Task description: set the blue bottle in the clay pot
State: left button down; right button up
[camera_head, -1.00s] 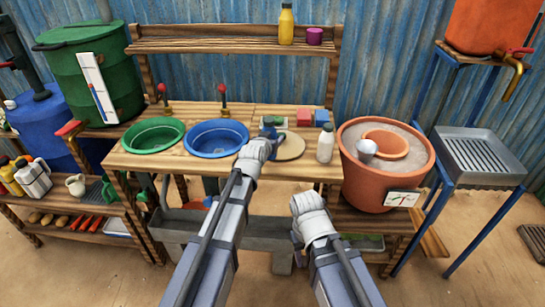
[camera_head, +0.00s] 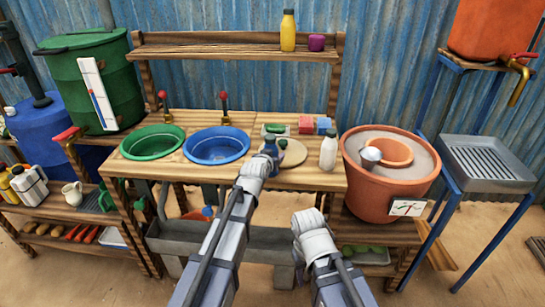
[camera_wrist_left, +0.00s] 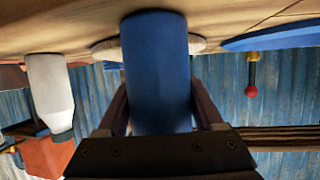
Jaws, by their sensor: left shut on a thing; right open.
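The blue bottle (camera_head: 271,147) is upright at the front middle of the bench, by the round pale board (camera_head: 294,153). My left gripper (camera_head: 264,160) is shut on it. In the left wrist view the blue bottle (camera_wrist_left: 157,75) fills the middle, between the two dark fingers. I cannot tell whether its base touches the board or bench. The clay pot (camera_head: 370,196) stands to the right of the bench, with a pale fill, a smaller clay ring and a grey scoop inside. My right gripper (camera_head: 311,222) is open and empty in front of the bench; its fingertips are largely hidden.
A white bottle (camera_head: 328,149) stands right of the blue bottle, between it and the clay pot. A blue basin (camera_head: 217,146) and a green basin (camera_head: 152,143) are to the left. Red and blue blocks (camera_head: 306,125) sit behind. A metal drain tray (camera_head: 486,164) is at far right.

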pick_arm(q)
jog(key=shift+c, duration=0.2)
grip_release()
